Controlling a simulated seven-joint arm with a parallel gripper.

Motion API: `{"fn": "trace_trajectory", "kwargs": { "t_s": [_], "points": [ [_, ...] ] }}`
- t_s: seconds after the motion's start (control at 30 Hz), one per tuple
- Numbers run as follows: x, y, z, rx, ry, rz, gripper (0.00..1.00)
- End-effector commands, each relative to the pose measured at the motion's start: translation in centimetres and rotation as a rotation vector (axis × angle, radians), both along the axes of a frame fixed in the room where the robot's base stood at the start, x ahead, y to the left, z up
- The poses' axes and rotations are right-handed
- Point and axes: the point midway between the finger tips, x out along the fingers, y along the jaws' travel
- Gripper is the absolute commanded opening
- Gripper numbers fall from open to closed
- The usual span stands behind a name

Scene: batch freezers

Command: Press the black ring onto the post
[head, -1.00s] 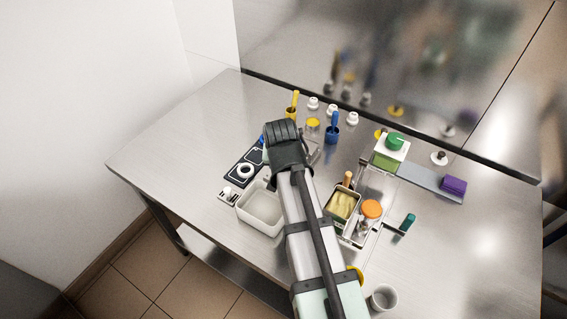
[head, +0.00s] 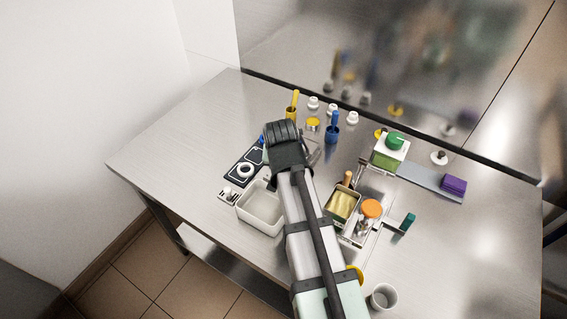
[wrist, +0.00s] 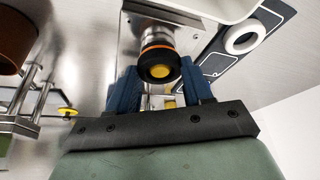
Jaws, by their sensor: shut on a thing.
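In the wrist view, a black ring (wrist: 158,60) lies between the blue fingers of my gripper (wrist: 160,80), which is shut on it. A yellow round face (wrist: 161,71) shows in the middle of the ring. An orange band and a metallic cylinder (wrist: 157,34), which looks like the post, are directly behind the ring. They appear in line, but I cannot tell how far the ring is seated on it. In the head view, my arm hides the ring, the post and the fingers.
A white ring (head: 245,170) lies on a dark panel (head: 232,180) left of my arm. A white pan (head: 247,220) stands close by. Right of the arm are a yellow-filled tray (head: 342,203) and an orange-topped item (head: 371,209). Blue (head: 332,134) and yellow-handled (head: 291,113) items stand behind.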

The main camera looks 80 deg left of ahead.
Motion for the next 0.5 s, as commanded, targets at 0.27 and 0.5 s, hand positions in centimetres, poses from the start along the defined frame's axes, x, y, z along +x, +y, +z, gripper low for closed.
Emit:
{"fn": "trace_trajectory", "kwargs": {
  "t_s": [0.27,0.5],
  "points": [
    [0.01,-0.01,-0.30,0.000,0.000,0.000,0.20],
    [0.01,0.00,-0.54,0.000,0.000,0.000,0.20]
  ]
}}
